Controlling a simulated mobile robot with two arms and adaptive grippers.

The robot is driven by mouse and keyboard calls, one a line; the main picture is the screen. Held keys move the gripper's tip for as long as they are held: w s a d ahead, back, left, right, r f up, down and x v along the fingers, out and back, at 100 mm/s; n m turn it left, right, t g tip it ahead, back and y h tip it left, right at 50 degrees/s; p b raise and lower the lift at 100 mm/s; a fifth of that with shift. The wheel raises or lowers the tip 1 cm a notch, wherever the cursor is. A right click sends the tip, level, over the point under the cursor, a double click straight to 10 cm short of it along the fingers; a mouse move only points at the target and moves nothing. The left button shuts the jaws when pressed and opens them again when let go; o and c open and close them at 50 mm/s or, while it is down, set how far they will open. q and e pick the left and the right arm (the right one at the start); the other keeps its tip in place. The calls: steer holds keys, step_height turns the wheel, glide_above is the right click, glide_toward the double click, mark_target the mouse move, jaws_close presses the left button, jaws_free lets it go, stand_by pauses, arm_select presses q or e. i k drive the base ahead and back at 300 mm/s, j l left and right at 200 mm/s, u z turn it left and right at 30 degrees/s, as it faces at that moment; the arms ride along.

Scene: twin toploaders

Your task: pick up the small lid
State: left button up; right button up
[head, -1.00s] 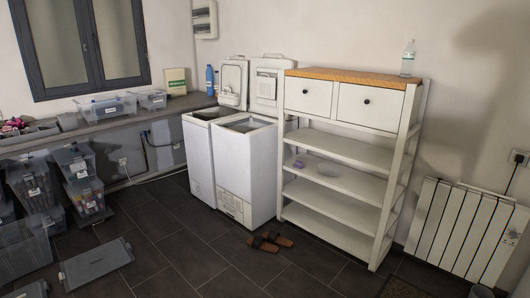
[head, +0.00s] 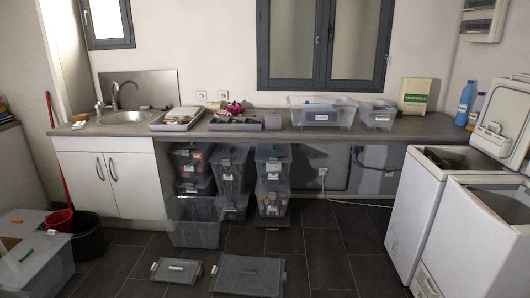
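The small lid (head: 176,270) is a grey, flat rectangular lid with a pale label or handle mark in its middle. It lies flat on the dark tiled floor, near the bottom of the head view and left of centre. A larger grey lid (head: 247,276) lies flat on the floor just to its right, with a narrow gap between them. Neither of my grippers shows in the head view.
Stacked clear bins (head: 272,185) and an open clear bin (head: 197,222) stand behind the lids, under the counter (head: 345,129). Toploaders (head: 430,200) stand right. Floor (head: 330,245) right of the lids is clear.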

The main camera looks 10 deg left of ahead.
mark_target(171, 270)
steer(key=i+j+u, duration=0.2)
steer(key=i+u, duration=0.2)
steer(key=i+j+u, duration=0.1)
steer(key=i+u, duration=0.3)
steer(key=i+l+u, duration=0.15)
steer(key=i+u, duration=0.2)
steer(key=i, duration=0.2)
steer(key=i+l+u, duration=0.2)
steer(key=i+u, duration=0.2)
steer(key=i, duration=0.1)
